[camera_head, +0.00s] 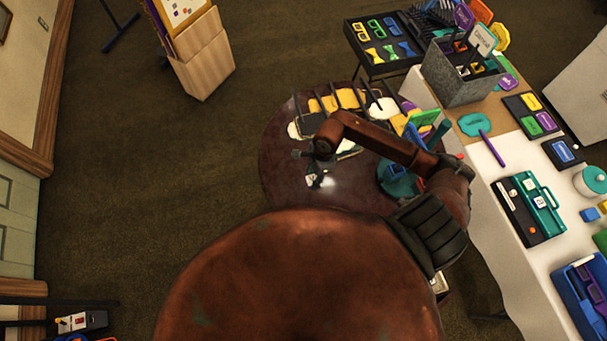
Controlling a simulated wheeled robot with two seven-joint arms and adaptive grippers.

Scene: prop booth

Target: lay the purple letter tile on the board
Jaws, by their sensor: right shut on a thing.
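My right gripper (318,178) is over the dark red round table (272,172), pointing down, at the end of my brown arm. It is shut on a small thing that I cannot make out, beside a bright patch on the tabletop. I see no purple letter tile clearly. A white panel with a yellow edge and small coloured squares (182,10) stands on a wooden stand at the top left; I cannot tell if it is the board. My left gripper is not in view.
Black racks with yellow and white pieces (345,100) line the round table's back. A teal round holder (398,182) stands at its right. The white table (490,215) at the right bears a grey metal bin (462,85) and a teal case (545,207).

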